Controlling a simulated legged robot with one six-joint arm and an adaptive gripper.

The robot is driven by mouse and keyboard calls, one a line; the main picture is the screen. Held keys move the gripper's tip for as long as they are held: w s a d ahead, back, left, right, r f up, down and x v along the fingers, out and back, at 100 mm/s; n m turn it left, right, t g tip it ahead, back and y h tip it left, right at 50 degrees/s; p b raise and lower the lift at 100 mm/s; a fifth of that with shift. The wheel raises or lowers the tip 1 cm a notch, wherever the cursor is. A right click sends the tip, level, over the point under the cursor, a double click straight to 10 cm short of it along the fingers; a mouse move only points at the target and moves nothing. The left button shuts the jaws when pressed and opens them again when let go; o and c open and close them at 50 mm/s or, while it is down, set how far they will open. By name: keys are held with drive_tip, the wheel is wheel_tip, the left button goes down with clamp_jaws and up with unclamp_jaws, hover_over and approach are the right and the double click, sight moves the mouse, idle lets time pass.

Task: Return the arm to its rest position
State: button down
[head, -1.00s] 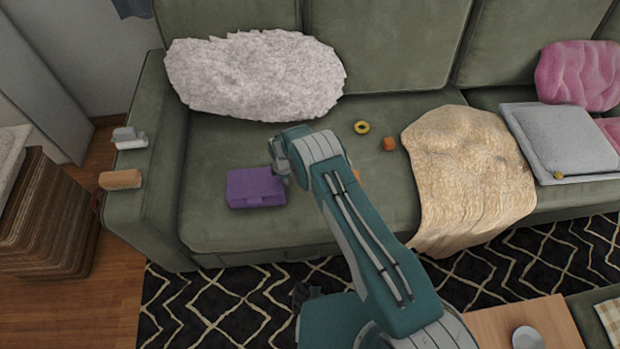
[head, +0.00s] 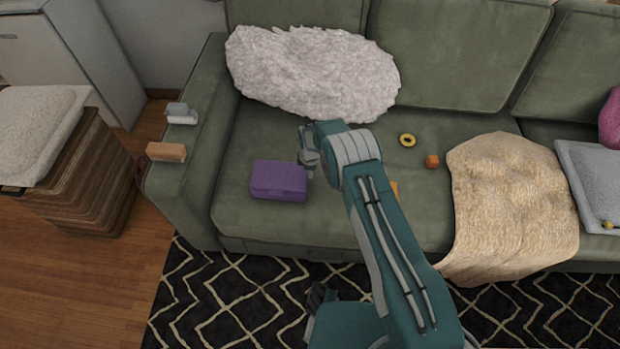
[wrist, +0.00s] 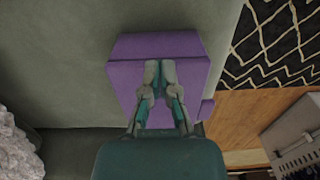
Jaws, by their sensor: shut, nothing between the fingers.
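My arm reaches out over the green sofa seat in the head view, and my gripper (head: 309,158) is at its far end, by the right side of a purple box (head: 279,181). In the wrist view my gripper (wrist: 160,66) has its two fingers together, with nothing seen between them. The purple box (wrist: 125,75) shows behind the fingers there. I cannot tell the exact gap between fingers and box. An orange piece (head: 394,188) is partly hidden behind my arm.
On the seat lie a yellow ring (head: 407,140), an orange cube (head: 432,161) and a beige blanket (head: 510,200). A white fluffy cushion (head: 310,75) leans on the backrest. The left armrest holds an orange-brown block (head: 166,152) and a grey-white object (head: 181,114). A patterned rug (head: 225,290) lies in front.

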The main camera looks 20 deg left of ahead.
wheel_tip(320, 180, up, 8)
drive_tip(key=shift+d, duration=0.2)
drive_tip(key=shift+w, duration=0.1)
drive_tip(key=s+d+r+m+t, duration=0.1)
drive_tip(key=d+r+m, duration=0.2)
drive_tip(key=d+r, duration=0.55)
drive_tip(key=s+d+r+m+t, duration=0.1)
drive_tip(key=d+r+m, duration=0.2)
drive_tip(key=r, duration=1.1)
drive_tip(key=s+d+r+m, duration=0.1)
drive_tip(key=d+r+m, duration=0.3)
drive_tip(key=r, duration=0.7)
drive_tip(key=s+d+r+m+t, duration=0.1)
drive_tip(key=s+d+r+m, duration=0.2)
drive_tip(key=s+d+r, duration=0.55)
drive_tip(key=s+d+r+m+t, duration=0.2)
drive_tip(key=s+d+r+m, duration=0.3)
drive_tip(key=s, duration=0.6)
drive_tip(key=s+d+f+m, duration=0.2)
drive_tip(key=s+d+f, duration=0.1)
drive_tip(key=s, duration=0.5)
drive_tip(key=shift+s+d+f+t, duration=0.2)
drive_tip(key=shift+d+t, duration=0.1)
drive_tip(key=shift+d, duration=0.15)
